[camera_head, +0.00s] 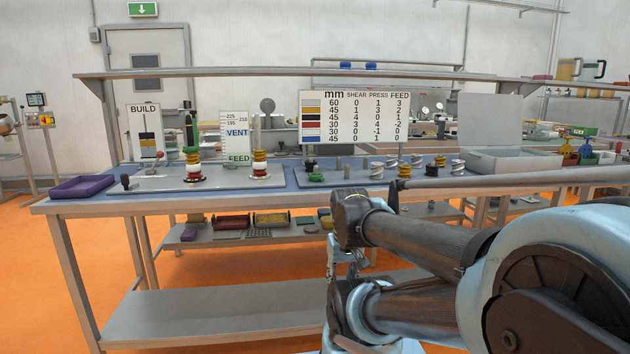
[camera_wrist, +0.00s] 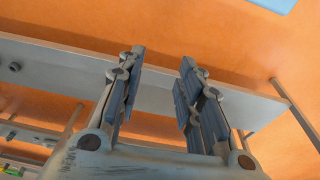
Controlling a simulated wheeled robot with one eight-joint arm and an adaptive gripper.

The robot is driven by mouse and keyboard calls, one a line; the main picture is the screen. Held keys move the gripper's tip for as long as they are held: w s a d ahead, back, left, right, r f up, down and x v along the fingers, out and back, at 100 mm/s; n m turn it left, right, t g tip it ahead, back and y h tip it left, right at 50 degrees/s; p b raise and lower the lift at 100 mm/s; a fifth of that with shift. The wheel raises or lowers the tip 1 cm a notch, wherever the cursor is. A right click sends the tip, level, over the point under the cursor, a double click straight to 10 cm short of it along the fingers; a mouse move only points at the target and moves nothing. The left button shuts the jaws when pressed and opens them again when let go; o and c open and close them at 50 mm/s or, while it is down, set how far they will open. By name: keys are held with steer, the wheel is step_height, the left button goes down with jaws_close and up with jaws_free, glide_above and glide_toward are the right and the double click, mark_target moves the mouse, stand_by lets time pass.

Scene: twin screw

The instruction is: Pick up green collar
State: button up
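My gripper (camera_wrist: 162,62) is open in the wrist view, with nothing between its fingers. In the head view my arm reaches in from the right, and its end hangs low in front of the table's front edge, mostly hidden by my own arm. Several small green pieces show in the head view. A green ring (camera_head: 191,150) is on the left stack. They are too small to tell which is the green collar. My gripper is apart from all of them.
The long table (camera_head: 120,200) has a lower shelf (camera_head: 215,318). A purple tray (camera_head: 83,187) sits at the left end, and a grey box (camera_head: 510,160) at the right. Signs (camera_head: 354,117) and ring stacks (camera_head: 260,165) stand on top. A pale beam crosses the wrist view over orange floor (camera_wrist: 210,30).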

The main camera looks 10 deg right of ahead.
steer(key=o, duration=0.8)
step_height(320, 180, up, 3)
steer(key=shift+w+a+f, duration=0.1)
steer(key=shift+f, duration=0.1)
steer(key=w+r+n+y, duration=0.2)
steer(key=w+r+n, duration=0.2)
steer(key=w+r, duration=1.4)
steer(key=w+d+r+n+y, duration=0.1)
steer(key=w+d+r+n, duration=0.2)
steer(key=w+r, duration=0.6)
steer(key=w+d+r+n, duration=0.25)
steer(key=w+r, duration=0.25)
steer(key=w, duration=0.8)
glide_toward(317, 171)
steer(key=shift+t, duration=0.4)
steer(key=x, duration=0.5)
steer(key=shift+w+d, duration=0.3)
steer(key=shift+d, duration=0.1)
steer(key=shift+s+a+x, duration=0.15)
steer(key=shift+x, duration=1.2)
steer(key=shift+s+a+x, duration=0.15)
steer(key=shift+s+x, duration=0.05)
steer(key=shift+x, duration=1.2)
